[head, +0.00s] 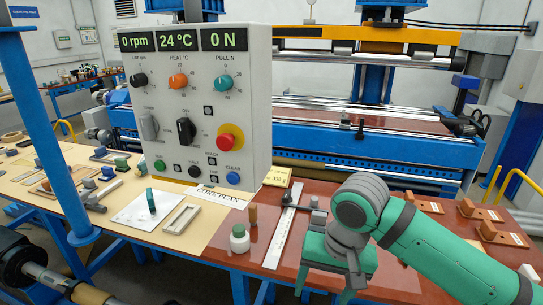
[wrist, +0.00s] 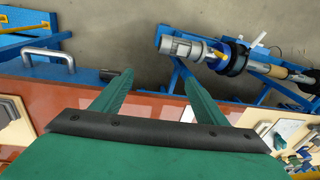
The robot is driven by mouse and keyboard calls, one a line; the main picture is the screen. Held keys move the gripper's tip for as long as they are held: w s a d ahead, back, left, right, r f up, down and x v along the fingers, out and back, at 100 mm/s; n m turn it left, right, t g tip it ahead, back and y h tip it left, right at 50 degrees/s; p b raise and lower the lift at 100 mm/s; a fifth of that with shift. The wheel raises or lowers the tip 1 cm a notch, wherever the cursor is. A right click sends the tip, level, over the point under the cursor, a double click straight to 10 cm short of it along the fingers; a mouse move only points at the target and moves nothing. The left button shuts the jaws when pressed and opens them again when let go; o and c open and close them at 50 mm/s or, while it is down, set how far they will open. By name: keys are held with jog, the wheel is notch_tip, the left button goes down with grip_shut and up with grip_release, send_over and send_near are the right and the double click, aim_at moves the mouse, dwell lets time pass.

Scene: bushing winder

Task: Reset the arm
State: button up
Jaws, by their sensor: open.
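My gripper (head: 326,284) hangs at the end of my green arm in the head view, low over the front edge of the red-brown tabletop (head: 440,232). In the wrist view its two green fingers (wrist: 156,72) stand well apart with nothing between them. Between and beyond the fingers the wrist view shows the table edge and the grey floor (wrist: 125,35). The arm reaches in from the lower right and bends at a grey joint above the table.
The control box (head: 197,105) stands at the middle, reading 0 rpm, 24 °C and 0 N. A shaft assembly (wrist: 230,55) shows beyond the table edge.

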jog(key=w+a+r+t+y, duration=0.1)
jog(key=w+a+t+y, duration=0.3)
jog(key=a, duration=0.4)
jog(key=w+a+r+t+y, duration=0.2)
jog(key=w+a+t+y, duration=0.15)
jog(key=a, duration=0.55)
jog(key=w+a+r+t+y, duration=0.1)
jog(key=w+a+t+y, duration=0.35)
jog(key=a, duration=0.35)
jog(key=s+d+f+m+t+h, duration=0.35)
jog(key=s+f+h, duration=0.3)
jog(key=f, duration=0.45)
jog(key=s+d+f+m+t+h, duration=0.25)
jog(key=s+d+f+h, duration=0.2)
jog(key=s+f, duration=0.5)
jog(key=s+d+f+n+g+h, duration=0.1)
jog(key=s+d+f+n, duration=0.2)
jog(key=s, duration=0.9)
jog(key=s+d+f+n+g+h, duration=0.1)
jog(key=s+d+f+n+g, duration=0.1)
jog(key=s, duration=1)
notch_tip(320, 180, down, 2)
jog(key=d+n, duration=0.1)
jog(key=n, duration=0.2)
jog(key=shift+s+d+f+g, duration=0.15)
jog(key=shift+s+f+g, duration=0.05)
jog(key=shift+s+g, duration=0.15)
